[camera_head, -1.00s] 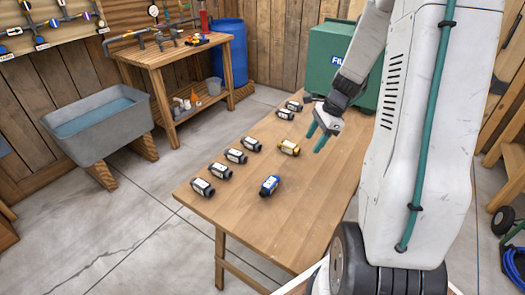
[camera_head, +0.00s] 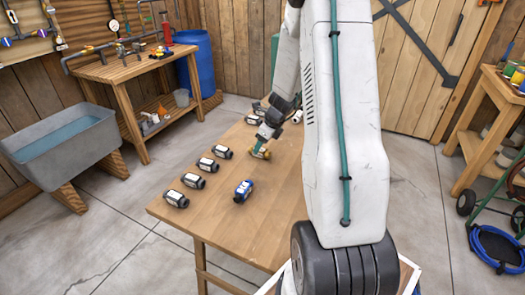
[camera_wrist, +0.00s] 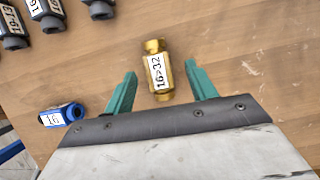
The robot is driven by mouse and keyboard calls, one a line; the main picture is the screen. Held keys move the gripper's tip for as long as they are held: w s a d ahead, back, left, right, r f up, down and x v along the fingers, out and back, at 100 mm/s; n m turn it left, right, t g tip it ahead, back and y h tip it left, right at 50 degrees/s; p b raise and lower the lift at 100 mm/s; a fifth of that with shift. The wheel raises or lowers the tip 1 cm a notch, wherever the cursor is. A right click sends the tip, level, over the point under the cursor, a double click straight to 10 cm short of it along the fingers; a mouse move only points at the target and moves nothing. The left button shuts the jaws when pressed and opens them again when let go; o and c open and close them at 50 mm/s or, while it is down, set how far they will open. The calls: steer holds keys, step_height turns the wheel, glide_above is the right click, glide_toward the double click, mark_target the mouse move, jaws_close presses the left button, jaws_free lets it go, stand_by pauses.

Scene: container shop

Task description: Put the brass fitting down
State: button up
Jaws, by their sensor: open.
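My gripper (camera_wrist: 160,74) is open, with one green finger on each side of the fitting's lower part. A gap shows between the fitting and each finger, so neither seems to touch it. In the head view my gripper (camera_head: 262,147) is low over the table, and the brass fitting (camera_head: 261,155) shows only partly beneath it.
A blue fitting (camera_head: 243,190) lies nearer on the wooden table (camera_head: 225,222); it also shows left of my fingers in the wrist view (camera_wrist: 61,115). Several dark fittings with white labels (camera_head: 207,164) lie in a row to the left. Table front is clear.

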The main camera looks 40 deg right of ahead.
steer(key=x, duration=0.3)
steer(key=shift+a+f, duration=0.1)
steer(key=shift+f, duration=0.1)
steer(key=shift+c, duration=0.3)
steer(key=c, duration=1.1)
steer(key=shift+c, duration=0.2)
steer(key=shift+r, duration=0.1)
